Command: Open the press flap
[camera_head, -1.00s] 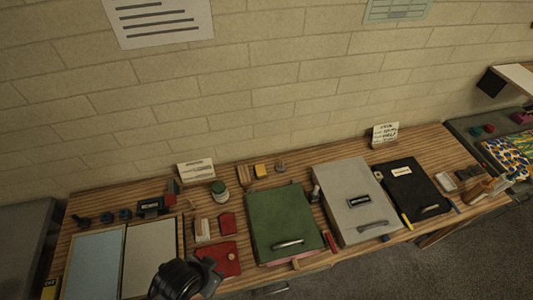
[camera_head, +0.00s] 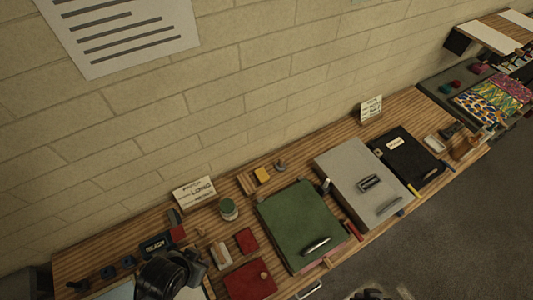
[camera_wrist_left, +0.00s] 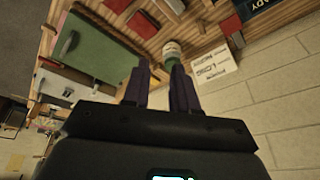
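A green flat panel (camera_head: 290,215) with a pale bar handle (camera_head: 316,245) lies closed on the bench. A grey one (camera_head: 350,170) with a dark label and a grey handle (camera_head: 389,205) lies to its right, also flat. A black one (camera_head: 410,158) with a white label is further right. I cannot tell which is the press flap. My left gripper (camera_head: 185,270) is at the lower left, away from all three handles. In the left wrist view its dark fingers (camera_wrist_left: 160,70) stand apart with nothing visible between them, and the green panel (camera_wrist_left: 95,48) shows beyond.
Red blocks (camera_head: 250,280), a green-lidded jar (camera_head: 228,209), a dark READY box (camera_head: 160,244) and a small sign (camera_head: 194,192) crowd the bench's left part. The brick wall (camera_head: 240,110) closes off the back. Bright marbled sheets (camera_head: 490,97) lie at the far right.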

